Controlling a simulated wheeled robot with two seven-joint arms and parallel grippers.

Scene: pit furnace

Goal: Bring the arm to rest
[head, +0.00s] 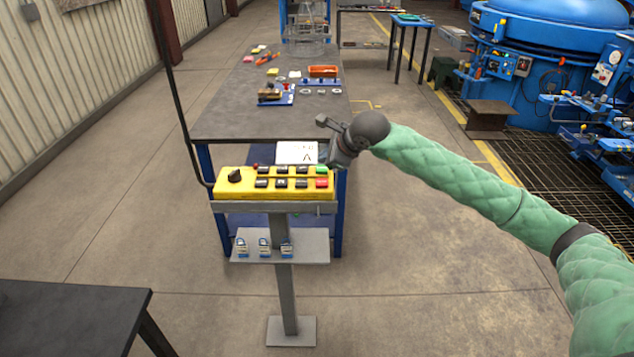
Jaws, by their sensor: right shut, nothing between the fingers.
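My right arm, in a green quilted sleeve, comes in from the right edge and reaches to the middle of the head view. My right gripper (328,160) is shut and empty. It is at the upper right end of the yellow control box (222,183), close to its green button. I cannot tell whether it touches the box. The box has a black knob at the left, several black buttons and a red button at the right. My left gripper is not in view.
The box stands on a grey post (285,300) with a shelf holding padlocks (264,247). Behind is a long workbench (225,118) with small parts and an orange tray (323,71). A dark table (70,315) is at lower left. Blue furnace equipment (545,60) stands at right. Open floor lies between.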

